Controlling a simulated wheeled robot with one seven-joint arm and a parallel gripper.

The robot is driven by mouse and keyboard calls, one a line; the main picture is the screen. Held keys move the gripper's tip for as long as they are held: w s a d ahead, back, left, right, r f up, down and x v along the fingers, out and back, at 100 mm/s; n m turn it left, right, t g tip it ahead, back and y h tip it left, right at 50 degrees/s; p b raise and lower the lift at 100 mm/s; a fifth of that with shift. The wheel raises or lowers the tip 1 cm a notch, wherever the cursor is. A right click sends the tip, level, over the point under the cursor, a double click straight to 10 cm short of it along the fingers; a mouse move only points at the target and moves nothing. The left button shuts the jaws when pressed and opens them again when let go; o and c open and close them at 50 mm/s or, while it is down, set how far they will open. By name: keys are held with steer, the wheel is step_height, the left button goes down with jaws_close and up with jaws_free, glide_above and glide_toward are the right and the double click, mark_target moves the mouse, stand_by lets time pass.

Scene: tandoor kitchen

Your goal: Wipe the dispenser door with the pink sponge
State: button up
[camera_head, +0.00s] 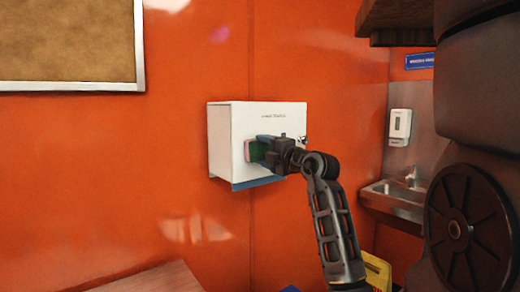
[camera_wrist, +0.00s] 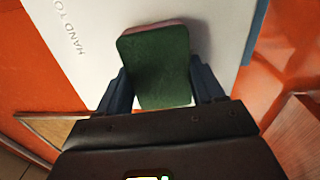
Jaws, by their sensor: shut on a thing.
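The dispenser (camera_head: 228,140) is a white box on the orange wall, with small print near the top of its door and a blue strip along its lower edge. In the wrist view the white door (camera_wrist: 90,28) fills the upper part. The pink sponge (camera_head: 248,150) has a green pad; in the wrist view the green side (camera_wrist: 158,65) faces the camera and a thin pink edge shows at its far end. My gripper (camera_head: 262,150) is shut on the sponge and holds it in front of the door's lower middle. The sponge's far end is at or very near the door; contact cannot be told.
A framed cork board (camera_head: 70,40) hangs at the upper left. A wooden surface (camera_head: 155,280) lies at lower left. To the right are a metal sink (camera_head: 395,198), a soap dispenser (camera_head: 399,125) and a yellow object (camera_head: 377,270). A dark shelf (camera_head: 395,22) is overhead.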

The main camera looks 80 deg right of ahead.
steer(key=s+d+p, duration=0.3)
steer(key=d, duration=0.1)
steer(key=shift+s, duration=0.15)
stand_by(0.4)
steer(key=shift+r+p, duration=0.15)
steer(key=shift+p, duration=0.4)
